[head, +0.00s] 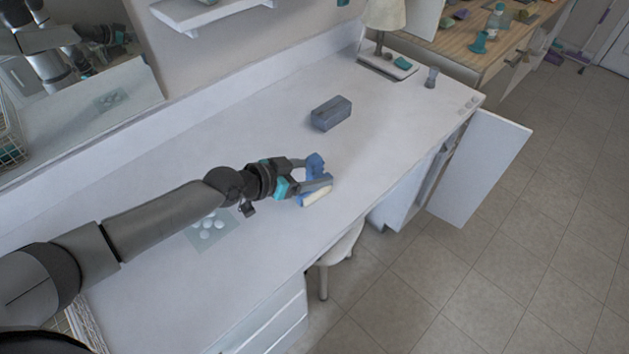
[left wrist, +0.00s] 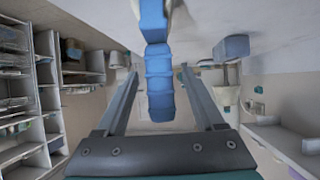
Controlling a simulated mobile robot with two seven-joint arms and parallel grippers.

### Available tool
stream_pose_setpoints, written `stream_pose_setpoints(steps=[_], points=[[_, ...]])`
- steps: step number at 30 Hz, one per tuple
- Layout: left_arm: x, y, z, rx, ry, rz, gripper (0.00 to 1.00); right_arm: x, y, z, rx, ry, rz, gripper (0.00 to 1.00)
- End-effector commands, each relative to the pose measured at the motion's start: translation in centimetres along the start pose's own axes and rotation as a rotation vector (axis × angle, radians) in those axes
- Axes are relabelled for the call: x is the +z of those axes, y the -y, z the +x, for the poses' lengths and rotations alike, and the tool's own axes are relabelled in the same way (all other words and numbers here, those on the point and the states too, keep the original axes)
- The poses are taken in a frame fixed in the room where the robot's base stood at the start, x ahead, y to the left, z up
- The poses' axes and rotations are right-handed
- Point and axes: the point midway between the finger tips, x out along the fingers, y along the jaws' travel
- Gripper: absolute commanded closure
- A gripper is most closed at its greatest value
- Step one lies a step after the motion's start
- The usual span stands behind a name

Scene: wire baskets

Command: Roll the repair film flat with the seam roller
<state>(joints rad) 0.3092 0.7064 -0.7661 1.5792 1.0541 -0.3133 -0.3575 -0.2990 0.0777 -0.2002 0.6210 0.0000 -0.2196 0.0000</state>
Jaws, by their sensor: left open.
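The seam roller lies on the white counter in the head view, with a cream roller (head: 316,196) and a blue handle (head: 315,160). My left gripper (head: 318,173) reaches over it with its fingers apart. In the left wrist view the blue handle (left wrist: 160,85) stands between the two open fingers, with a gap on each side. The repair film appears to be the clear sheet (head: 193,236) with several white round patches, lying on the counter below my left forearm. My right gripper does not show.
A blue-grey box (head: 331,113) stands behind the roller. A lamp (head: 384,30) and a small grey cup (head: 431,77) are at the far end. A stool (head: 340,246) is under the front edge, and a cabinet door (head: 480,168) hangs open. The counter between the box and lamp is clear.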

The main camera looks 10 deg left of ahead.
Motion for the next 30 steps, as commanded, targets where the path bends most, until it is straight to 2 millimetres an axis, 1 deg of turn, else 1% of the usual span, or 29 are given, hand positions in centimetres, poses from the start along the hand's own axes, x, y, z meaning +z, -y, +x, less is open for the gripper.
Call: stream_pose_setpoints(steps=[26, 30], points=[[-0.01, 0.03, -0.03, 0.000, 0.000, 0.001, 0.30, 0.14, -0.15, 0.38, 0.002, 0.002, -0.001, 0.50], [-0.01, 0.03, -0.03, 0.000, -0.001, 0.000, 0.46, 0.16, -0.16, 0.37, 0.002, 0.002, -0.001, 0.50]])
